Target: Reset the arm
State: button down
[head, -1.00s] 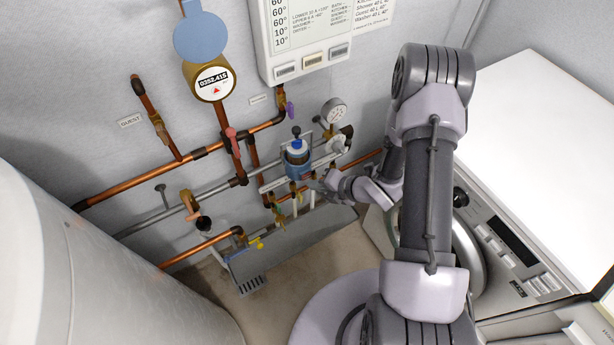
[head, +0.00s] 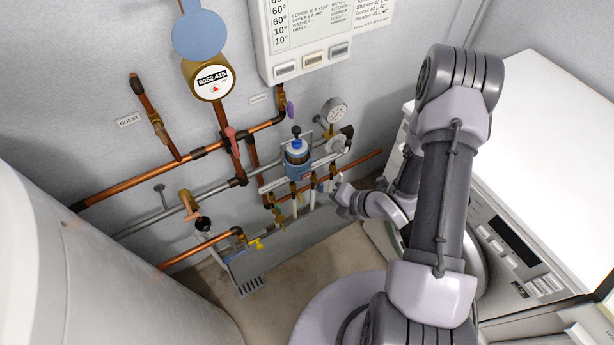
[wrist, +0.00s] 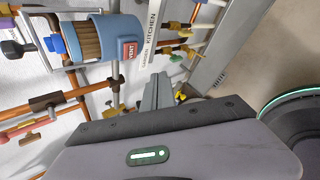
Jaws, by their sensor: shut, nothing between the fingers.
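My gripper (head: 342,197) is shut and empty in the head view, in front of the pipework and to the right of the blue-capped filter unit (head: 297,160). Its closed fingers (wrist: 158,92) show in the wrist view, pointing towards the pipes. The filter unit also fills the upper left of the wrist view (wrist: 108,38), with a red tag on it. My gripper appears apart from the pipes, and nothing is held.
A white washing machine (head: 520,130) stands at the right beside my arm. A pale tank (head: 60,260) is at the left. A grey trough (head: 310,240) lies under the pipes. A round meter (head: 212,82) and control panel (head: 310,35) are on the wall.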

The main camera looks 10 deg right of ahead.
dwell(0.3)
jog(key=w+d+r+m+h, duration=0.3)
jog(key=d+r+m, duration=0.1)
jog(key=r, duration=0.2)
jog(key=w+d+r+m+h, duration=0.2)
jog(key=w+d+r+m, duration=0.15)
jog(key=r, duration=0.25)
jog(key=s+r+m+h, duration=0.2)
jog(key=s+r+m, duration=0.1)
jog(key=r+m, duration=0.3)
jog(key=s+r+m+h, duration=0.1)
jog(key=s+r+m, duration=0.1)
jog(key=r+m, duration=0.45)
jog(key=s+a+r+m+y, duration=0.1)
jog(key=s+a+r+m, duration=0.5)
jog(key=s, duration=0.3)
jog(key=s+a+r+m+g+y, duration=0.1)
jog(key=s+a+r+m+y, duration=0.1)
jog(key=s+a+r+m, duration=0.4)
jog(key=s+m, duration=0.1)
jog(key=s, duration=0.2)
jog(key=shift+s+a+r+g+y, duration=0.3)
jog(key=shift+r, duration=0.05)
